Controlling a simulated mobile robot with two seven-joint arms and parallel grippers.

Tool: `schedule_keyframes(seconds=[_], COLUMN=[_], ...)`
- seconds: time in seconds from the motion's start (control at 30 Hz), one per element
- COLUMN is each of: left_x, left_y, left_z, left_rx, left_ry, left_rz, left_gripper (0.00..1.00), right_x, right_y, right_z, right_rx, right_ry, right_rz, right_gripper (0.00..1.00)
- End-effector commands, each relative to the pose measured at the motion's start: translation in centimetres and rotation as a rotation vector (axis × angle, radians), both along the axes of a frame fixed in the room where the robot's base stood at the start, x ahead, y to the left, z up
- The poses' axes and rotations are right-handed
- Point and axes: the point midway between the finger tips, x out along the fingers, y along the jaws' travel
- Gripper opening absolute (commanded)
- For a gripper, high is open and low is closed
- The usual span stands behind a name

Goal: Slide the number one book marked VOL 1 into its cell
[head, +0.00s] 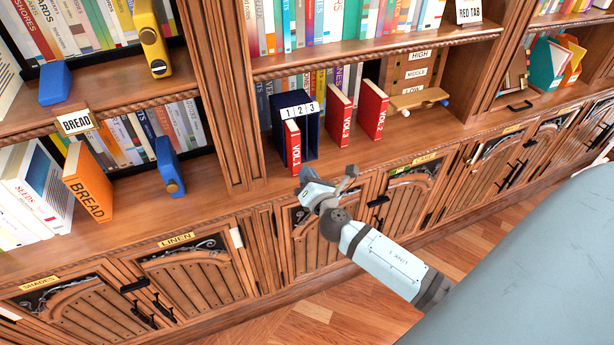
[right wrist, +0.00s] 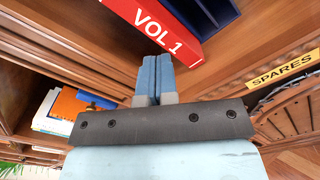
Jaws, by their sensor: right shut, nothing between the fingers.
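The red VOL 1 book (head: 293,148) stands upright at the cell under number 1, leftmost in the navy box (head: 312,138) labelled 1 2 3. Its spine faces out and sticks out past the box front; how deep it sits is hidden. My right gripper (head: 306,178) is shut and empty, just in front of the lower spine. In the right wrist view its blue fingertips (right wrist: 154,72) are together at the edge of the VOL 1 spine (right wrist: 160,25); I cannot tell whether they touch. My left gripper is not in view.
Red books VOL 3 (head: 339,117) and VOL 2 (head: 373,110) stand right of the box on the same shelf. A wooden HIGH/MIDDLE/LOW rack (head: 412,72) is farther right. A wooden upright (head: 222,100) stands to the left. Bare shelf lies before the books.

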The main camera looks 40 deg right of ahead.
Motion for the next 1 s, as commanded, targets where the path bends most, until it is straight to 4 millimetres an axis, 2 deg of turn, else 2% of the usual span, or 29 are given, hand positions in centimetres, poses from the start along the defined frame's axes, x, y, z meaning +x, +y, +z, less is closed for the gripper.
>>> schedule_keyframes(seconds=[0.2, 0.4, 1.0], left_x=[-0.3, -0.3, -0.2], left_y=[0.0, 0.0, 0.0], left_z=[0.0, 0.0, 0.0], left_rx=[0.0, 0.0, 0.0], left_ry=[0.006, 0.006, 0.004], left_rz=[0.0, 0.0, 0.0], left_gripper=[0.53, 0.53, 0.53], right_x=[2.6, 4.3, 5.1], right_y=[-0.6, -1.0, -1.2], right_z=[0.1, 0.0, 0.0], right_rx=[-0.003, -0.003, -0.004], right_ry=[-0.001, 0.001, 0.001], right_rz=[-0.001, -0.001, 0.0], right_gripper=[0.0, 0.0, 0.0])
